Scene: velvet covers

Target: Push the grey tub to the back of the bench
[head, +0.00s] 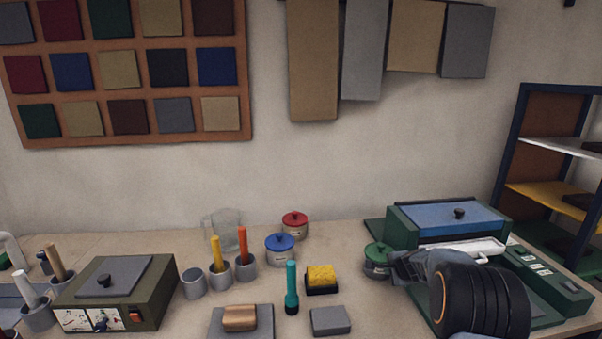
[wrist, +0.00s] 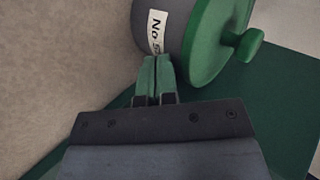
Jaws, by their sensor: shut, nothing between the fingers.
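A grey tub with a green lid (head: 376,258) stands on the bench, just left of my gripper in the head view. In the wrist view the grey tub (wrist: 164,20) shows its grey side, a white label with dark letters and the green lid with a round knob. My gripper (wrist: 155,58) is shut and empty, its green fingertips together at the tub's side by the label. I cannot tell whether they touch it. In the head view my arm covers part of the tub's right side, and the fingertips are hard to make out.
A green machine with a blue top (head: 447,216) stands behind my arm. A blue-lidded tub (head: 280,249) and a red-lidded tub (head: 295,225) stand to the left. A yellow sponge (head: 321,275) and a teal torch (head: 291,288) are nearer the front. The bench behind the green-lidded tub looks clear.

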